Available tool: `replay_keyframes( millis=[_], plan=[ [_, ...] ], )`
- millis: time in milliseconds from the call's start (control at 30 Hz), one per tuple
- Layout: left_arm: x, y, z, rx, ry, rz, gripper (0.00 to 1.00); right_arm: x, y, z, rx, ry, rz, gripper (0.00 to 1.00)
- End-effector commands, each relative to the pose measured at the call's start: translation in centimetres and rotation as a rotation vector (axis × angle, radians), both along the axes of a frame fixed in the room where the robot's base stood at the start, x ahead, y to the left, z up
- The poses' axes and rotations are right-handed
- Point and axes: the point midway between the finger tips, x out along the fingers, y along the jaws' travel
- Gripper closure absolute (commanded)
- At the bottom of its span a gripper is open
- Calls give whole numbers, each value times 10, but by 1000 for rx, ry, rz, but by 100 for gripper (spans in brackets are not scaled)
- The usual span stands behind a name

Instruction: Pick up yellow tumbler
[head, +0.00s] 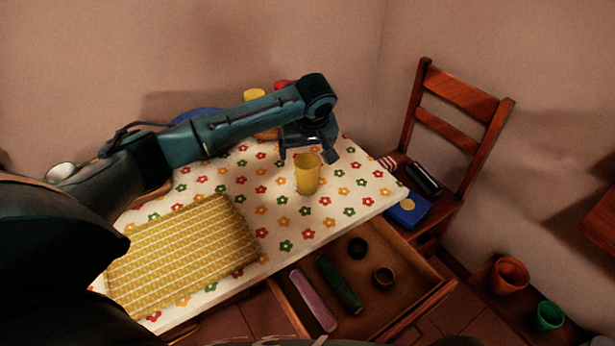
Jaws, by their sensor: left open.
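The yellow tumbler (308,177) stands upright on the flowered tabletop (352,208), near the table's right end. My left gripper (308,156) is open, just above and behind the tumbler's rim, pointing down. One finger shows to the left of the rim and one to the right. I cannot tell whether either finger touches the tumbler. The tumbler looks empty from here. My right gripper does not show.
A yellow woven mat (185,255) lies at the table's left front. An open drawer (405,310) below holds a purple item (313,300), a green item (339,284) and small round cups. A wooden chair (455,125) stands at the right. Items behind my arm are partly hidden.

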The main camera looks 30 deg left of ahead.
Motion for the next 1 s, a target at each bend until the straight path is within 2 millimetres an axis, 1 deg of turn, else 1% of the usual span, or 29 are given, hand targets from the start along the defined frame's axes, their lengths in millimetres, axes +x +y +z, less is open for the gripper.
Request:
replay_keyframes(
  millis=[33, 100, 367, 533, 633, 733, 933, 967, 1000],
  plan=[
    [2, 2, -9, 1, 3, 1, 16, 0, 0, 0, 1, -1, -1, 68],
    [6, 4, -19, 0, 1, 0, 16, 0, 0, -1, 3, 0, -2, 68],
    [12, 7, -37, 0, 0, -3, 16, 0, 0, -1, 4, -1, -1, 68],
    [20, 5, -63, 2, -1, -4, 16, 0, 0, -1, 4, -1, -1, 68],
    [23, 8, -75, 2, 0, -3, 16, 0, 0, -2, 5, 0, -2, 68],
    [25, 10, -80, -1, -2, -4, 16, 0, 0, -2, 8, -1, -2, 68],
    [25, 10, -80, -1, -2, -5, 16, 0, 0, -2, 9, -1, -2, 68],
    [25, 10, -80, -1, -2, -5, 16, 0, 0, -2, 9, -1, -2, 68],
    [25, 10, -80, -1, -2, -5, 20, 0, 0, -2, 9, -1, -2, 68]
  ],
)
